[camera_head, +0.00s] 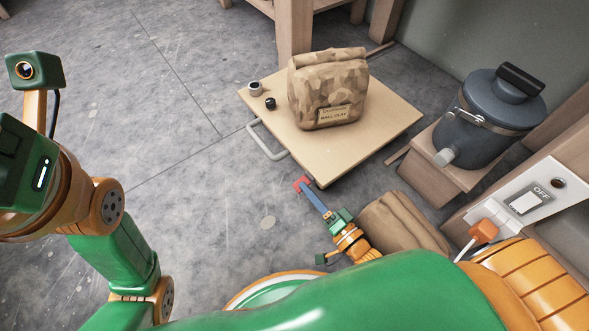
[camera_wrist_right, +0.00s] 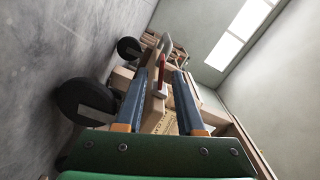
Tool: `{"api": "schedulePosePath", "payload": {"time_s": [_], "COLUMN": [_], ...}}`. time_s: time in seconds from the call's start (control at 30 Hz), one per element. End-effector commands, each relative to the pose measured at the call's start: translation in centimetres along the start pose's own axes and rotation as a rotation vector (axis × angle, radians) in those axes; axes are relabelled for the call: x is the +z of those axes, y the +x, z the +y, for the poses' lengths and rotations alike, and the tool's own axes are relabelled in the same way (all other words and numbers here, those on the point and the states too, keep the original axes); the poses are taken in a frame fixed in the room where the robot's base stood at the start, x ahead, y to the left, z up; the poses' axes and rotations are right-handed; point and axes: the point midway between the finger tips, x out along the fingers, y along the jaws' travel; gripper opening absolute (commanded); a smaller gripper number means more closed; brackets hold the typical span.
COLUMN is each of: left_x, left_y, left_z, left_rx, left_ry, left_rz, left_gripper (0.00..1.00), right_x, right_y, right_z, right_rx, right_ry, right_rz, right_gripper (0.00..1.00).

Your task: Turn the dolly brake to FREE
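The dolly (camera_head: 395,125) is a flat pale wooden board with a grey loop handle (camera_head: 270,150) on its left side. Its dark wheels (camera_wrist_right: 85,102) show in the right wrist view. The red brake lever (camera_head: 301,183) sticks out at the board's near corner. In the right wrist view the red lever (camera_wrist_right: 162,75) appears between the blue fingers. My right gripper (camera_head: 313,195) is at the lever; its fingers (camera_wrist_right: 158,95) stand apart, and I cannot tell whether they touch it. No FREE mark is readable. My left arm is at the left edge, its fingers out of frame.
A camouflage clay bag (camera_head: 328,90) and two small round items (camera_head: 255,88) stand on the dolly. A brown bag (camera_head: 403,222) lies close beside my right wrist. A lidded grey pot (camera_head: 490,115) and an OFF switch panel (camera_head: 530,200) are at right. Floor at left is clear.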

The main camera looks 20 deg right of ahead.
Motion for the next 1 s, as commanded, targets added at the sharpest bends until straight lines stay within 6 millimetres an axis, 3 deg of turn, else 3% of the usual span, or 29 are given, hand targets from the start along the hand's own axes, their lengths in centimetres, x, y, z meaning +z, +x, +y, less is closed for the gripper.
{"api": "schedulePosePath", "payload": {"time_s": [0.3, 0.6, 0.77, 1.0], "left_x": [-1.0, -1.1, -1.1, -1.0], "left_y": [-1.2, -1.1, -1.1, -1.1], "left_z": [0.6, 0.6, 0.6, 0.6], "left_rx": [0.007, 0.009, 0.009, 0.009], "left_ry": [0.002, 0.002, 0.002, 0.002], "left_rz": [0.026, 0.028, 0.028, 0.027], "left_gripper": [0.69, 0.69, 0.69, 0.69], "right_x": [0.1, 0.0, 0.0, 0.0], "right_y": [5.8, 6.5, 6.5, 6.5], "right_z": [0.1, -0.1, -0.1, -0.1], "right_rx": [-0.003, 0.0, 0.0, 0.0], "right_ry": [-0.001, -0.002, -0.002, -0.002], "right_rz": [0.001, -0.001, -0.001, -0.001], "right_gripper": [0.38, 0.38, 0.0, 0.0]}}
